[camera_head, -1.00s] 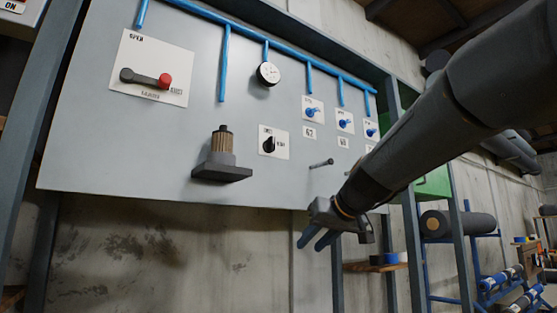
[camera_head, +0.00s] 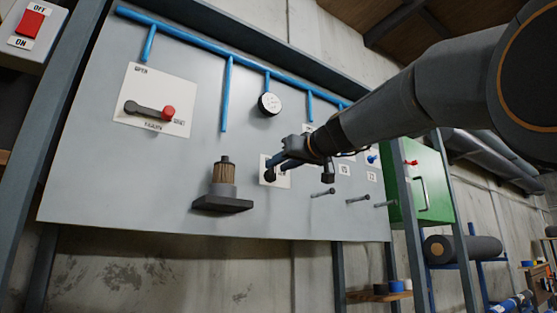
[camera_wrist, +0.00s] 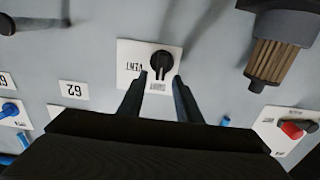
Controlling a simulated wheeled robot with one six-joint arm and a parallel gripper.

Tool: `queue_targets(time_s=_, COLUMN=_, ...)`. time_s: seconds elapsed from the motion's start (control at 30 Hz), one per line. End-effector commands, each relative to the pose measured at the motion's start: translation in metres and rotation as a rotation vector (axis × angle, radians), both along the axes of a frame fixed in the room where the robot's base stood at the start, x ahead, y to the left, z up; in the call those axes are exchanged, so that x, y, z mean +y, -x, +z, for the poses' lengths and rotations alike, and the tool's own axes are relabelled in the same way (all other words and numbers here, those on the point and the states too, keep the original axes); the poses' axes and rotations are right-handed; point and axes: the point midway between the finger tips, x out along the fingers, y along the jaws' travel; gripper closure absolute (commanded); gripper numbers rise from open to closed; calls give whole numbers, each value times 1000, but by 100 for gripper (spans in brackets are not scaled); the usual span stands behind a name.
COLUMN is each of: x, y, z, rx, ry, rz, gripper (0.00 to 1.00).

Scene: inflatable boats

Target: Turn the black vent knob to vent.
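The black vent knob (camera_wrist: 161,64) sits on a white label plate (camera_wrist: 130,52) in the wrist view, with "VENT" on one side of the plate. In the head view the plate (camera_head: 283,180) shows right of the brown filter, and the knob (camera_head: 269,174) is partly covered by my fingers. My gripper (camera_wrist: 160,78) is open, with its two fingers apart and their tips just short of the knob, one on each side. In the head view my gripper (camera_head: 276,167) reaches the panel from the right. Contact with the knob cannot be told.
The filter (camera_head: 222,178) stands on a dark bracket left of the knob. A red-tipped lever (camera_head: 150,110), a gauge (camera_head: 270,104) and blue pipes (camera_head: 228,90) are on the grey panel (camera_head: 90,190). Several pegs (camera_head: 323,193) stick out at lower right. A green box (camera_head: 432,185) stands further right.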

Motion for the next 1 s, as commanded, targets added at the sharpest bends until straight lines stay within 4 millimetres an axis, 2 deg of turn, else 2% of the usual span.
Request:
queue_targets(time_s=0.13, x=5, y=-7, z=0, rx=1, ry=1, rz=0, gripper=69)
queue_targets(time_s=0.4, x=6, y=-9, z=-1, rx=1, ry=1, rz=0, gripper=69)
queue_targets(time_s=0.6, x=6, y=-9, z=-1, rx=1, ry=1, rz=0, gripper=100)
queue_targets(time_s=1.0, x=4, y=-9, z=-2, rx=29, ry=-42, rz=-1, gripper=100)
